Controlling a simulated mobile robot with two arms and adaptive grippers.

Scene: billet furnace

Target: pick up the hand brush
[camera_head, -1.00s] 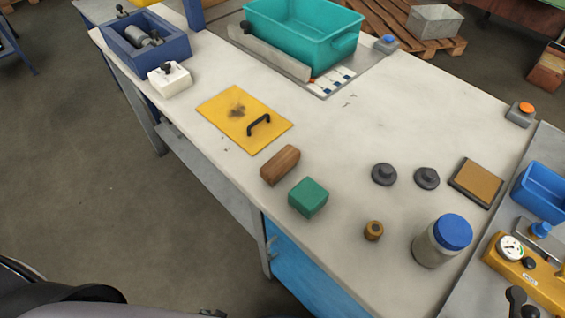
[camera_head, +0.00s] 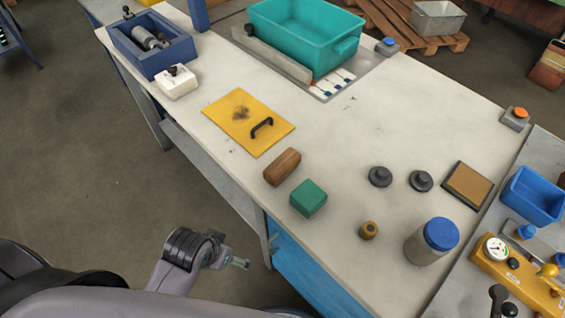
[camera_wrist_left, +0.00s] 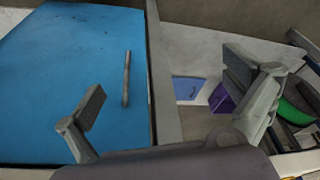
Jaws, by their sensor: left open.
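The brown rounded wooden block (camera_head: 282,167) on the bench near its front edge looks like the hand brush. No bristles can be made out from above. It lies between the yellow plate (camera_head: 247,122) and the green block (camera_head: 308,198), apart from both. My left arm comes in at the lower left of the head view, and part of my left gripper (camera_head: 238,262) shows below the bench edge, short of the brush. In the left wrist view my left gripper (camera_wrist_left: 165,80) is open with nothing between its fingers. The brush is not recognisable there. My right gripper is not in view.
A blue cabinet front (camera_wrist_left: 75,70) with a bar handle (camera_wrist_left: 126,78) fills the left of the wrist view. On the bench stand a blue-lidded jar (camera_head: 432,243), a small brown cylinder (camera_head: 368,230) and a teal bin (camera_head: 305,38).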

